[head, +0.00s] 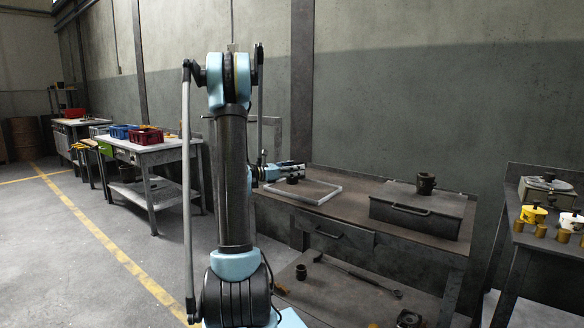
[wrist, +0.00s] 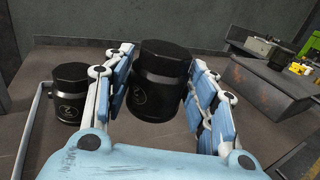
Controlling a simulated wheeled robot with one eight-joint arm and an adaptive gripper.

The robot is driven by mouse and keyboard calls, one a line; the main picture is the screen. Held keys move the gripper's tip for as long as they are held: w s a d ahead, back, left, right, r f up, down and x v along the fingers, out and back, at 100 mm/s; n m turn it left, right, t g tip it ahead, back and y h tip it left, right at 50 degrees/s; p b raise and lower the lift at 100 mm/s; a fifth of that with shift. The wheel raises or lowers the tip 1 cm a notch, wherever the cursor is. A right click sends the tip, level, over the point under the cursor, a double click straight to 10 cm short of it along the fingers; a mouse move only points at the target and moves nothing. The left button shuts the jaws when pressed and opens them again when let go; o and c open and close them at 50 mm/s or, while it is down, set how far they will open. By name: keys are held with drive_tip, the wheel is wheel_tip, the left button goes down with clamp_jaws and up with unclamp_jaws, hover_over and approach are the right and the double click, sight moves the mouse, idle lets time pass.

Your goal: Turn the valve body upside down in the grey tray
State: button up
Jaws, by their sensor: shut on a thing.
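My gripper (wrist: 160,85) is shut on a black cylindrical part, which I take to be the valve body (wrist: 160,72). A similar black part (wrist: 70,95) stands upright to the left, apart from the fingers. In the head view my gripper (head: 300,168) reaches over the grey tray (head: 292,196). A dark part (head: 292,180) shows under it; I cannot tell which one.
A grey metal box (head: 412,212) with a dark fitting (head: 426,182) on top stands right of the tray on the same bench. The bench top between them is clear. Another bench with yellow parts (head: 533,214) is at the far right. A wall is close behind.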

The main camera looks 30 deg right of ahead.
drive_tip(key=shift+f, duration=2.95)
drive_tip(key=o, duration=1.1)
drive_tip(key=shift+a+f, duration=0.1)
drive_tip(key=shift+a, duration=0.05)
drive_tip(key=a, duration=1.1)
drive_tip(key=shift+w+a, duration=0.3)
drive_tip(key=shift+a, duration=0.1)
